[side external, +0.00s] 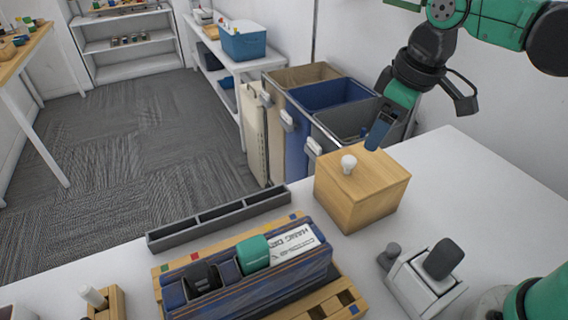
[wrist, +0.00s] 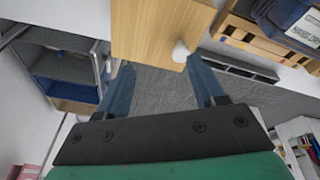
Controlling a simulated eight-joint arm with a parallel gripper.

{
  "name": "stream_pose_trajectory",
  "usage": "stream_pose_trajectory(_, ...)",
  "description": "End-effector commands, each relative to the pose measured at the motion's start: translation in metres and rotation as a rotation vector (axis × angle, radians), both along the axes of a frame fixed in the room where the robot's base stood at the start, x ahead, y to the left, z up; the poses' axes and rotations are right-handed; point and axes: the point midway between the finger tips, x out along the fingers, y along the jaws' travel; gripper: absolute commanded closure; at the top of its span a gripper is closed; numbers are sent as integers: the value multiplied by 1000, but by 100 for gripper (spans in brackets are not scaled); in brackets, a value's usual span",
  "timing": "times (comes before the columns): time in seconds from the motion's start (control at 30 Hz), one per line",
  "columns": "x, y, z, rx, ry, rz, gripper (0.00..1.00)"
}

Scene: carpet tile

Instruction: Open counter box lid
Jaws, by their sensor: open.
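The counter box (side external: 362,205) is a light wooden cube on the white counter in the side external view. Its lid (side external: 372,172) lies flat on top, closed, with a round white knob (side external: 349,164). My gripper (side external: 378,138) is above and behind the box, with blue fingers pointing down. In the wrist view my gripper (wrist: 160,75) is open, with nothing between its fingers. The box (wrist: 143,30) is beyond the fingertips, and the knob (wrist: 181,51) shows near the right fingertip, apart from it as far as I can tell.
A blue and wood organizer (side external: 250,275) stands in front of the box, with a grey tray (side external: 220,218) behind it. A white device with a dark top (side external: 425,278) is at right. Laundry-style bins (side external: 330,95) stand behind the counter.

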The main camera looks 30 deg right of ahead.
Motion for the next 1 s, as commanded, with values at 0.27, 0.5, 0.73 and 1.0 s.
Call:
stream_pose_trajectory(0.27,21,29,2,-67,217,285,38)
stream_pose_trajectory(0.5,22,32,-12,-74,245,320,38)
stream_pose_trajectory(0.73,22,32,-41,-73,243,318,38)
stream_pose_trajectory(1.0,22,32,-54,-72,242,316,38)
